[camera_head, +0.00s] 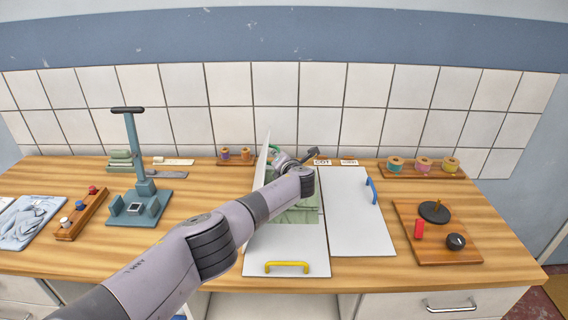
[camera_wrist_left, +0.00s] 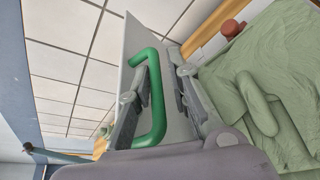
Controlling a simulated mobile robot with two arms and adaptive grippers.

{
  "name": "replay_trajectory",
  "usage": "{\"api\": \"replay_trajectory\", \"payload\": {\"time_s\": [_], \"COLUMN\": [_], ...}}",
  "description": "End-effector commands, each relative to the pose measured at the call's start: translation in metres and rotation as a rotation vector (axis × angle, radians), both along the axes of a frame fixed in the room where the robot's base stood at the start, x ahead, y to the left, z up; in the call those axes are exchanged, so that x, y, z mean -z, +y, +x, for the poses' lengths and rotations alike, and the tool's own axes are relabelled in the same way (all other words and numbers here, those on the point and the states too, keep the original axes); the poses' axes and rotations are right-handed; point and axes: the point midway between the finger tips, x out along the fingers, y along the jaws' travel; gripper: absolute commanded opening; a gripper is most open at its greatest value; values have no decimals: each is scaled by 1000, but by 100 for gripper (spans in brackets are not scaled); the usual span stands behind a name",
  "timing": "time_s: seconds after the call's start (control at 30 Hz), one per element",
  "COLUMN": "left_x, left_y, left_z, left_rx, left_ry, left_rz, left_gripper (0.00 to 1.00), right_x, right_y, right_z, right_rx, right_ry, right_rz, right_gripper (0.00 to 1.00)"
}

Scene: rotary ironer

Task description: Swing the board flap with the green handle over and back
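The board flap (camera_head: 262,160) with the green handle (camera_head: 274,149) stands about upright on the left side of the folding board. In the left wrist view the green handle (camera_wrist_left: 157,95) is a U-shaped bar on the grey flap (camera_wrist_left: 133,48). My left gripper (camera_head: 284,160) is at this handle; its fingers (camera_wrist_left: 160,88) lie on either side of the bar, with gaps that look small. Firm contact is not clear. A folded green garment (camera_head: 300,216) lies on the board, partly hidden by my left arm; it fills the right of the wrist view (camera_wrist_left: 265,85). My right gripper is out of view.
The front flap with a yellow handle (camera_head: 287,267) and the right flap with a blue handle (camera_head: 372,190) lie flat. A teal press (camera_head: 136,170) and knob rack (camera_head: 82,213) stand left. A wooden block with a black knob (camera_head: 437,246) and a spool rack (camera_head: 422,172) are right.

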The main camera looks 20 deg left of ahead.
Motion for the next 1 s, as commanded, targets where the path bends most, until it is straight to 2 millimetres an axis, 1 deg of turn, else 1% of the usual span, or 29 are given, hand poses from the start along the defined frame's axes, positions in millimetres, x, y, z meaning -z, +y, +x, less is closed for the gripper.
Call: {"api": "replay_trajectory", "payload": {"time_s": [0.17,0.37,0.57,0.8,1.0], "left_x": [-2,-6,-13,-21,-28], "left_y": [-4,-12,-23,-41,-52], "left_z": [-8,-22,-41,-69,-89], "left_rx": [1,2,2,4,2], "left_ry": [-1,0,0,1,2], "left_rz": [-1,-2,-2,-2,-2], "left_gripper": [18,18,18,18,18], "right_x": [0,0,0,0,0], "right_y": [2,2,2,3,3], "right_z": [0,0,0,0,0], "right_rx": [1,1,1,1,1], "right_ry": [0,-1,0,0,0], "right_rz": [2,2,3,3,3], "right_gripper": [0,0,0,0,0]}}
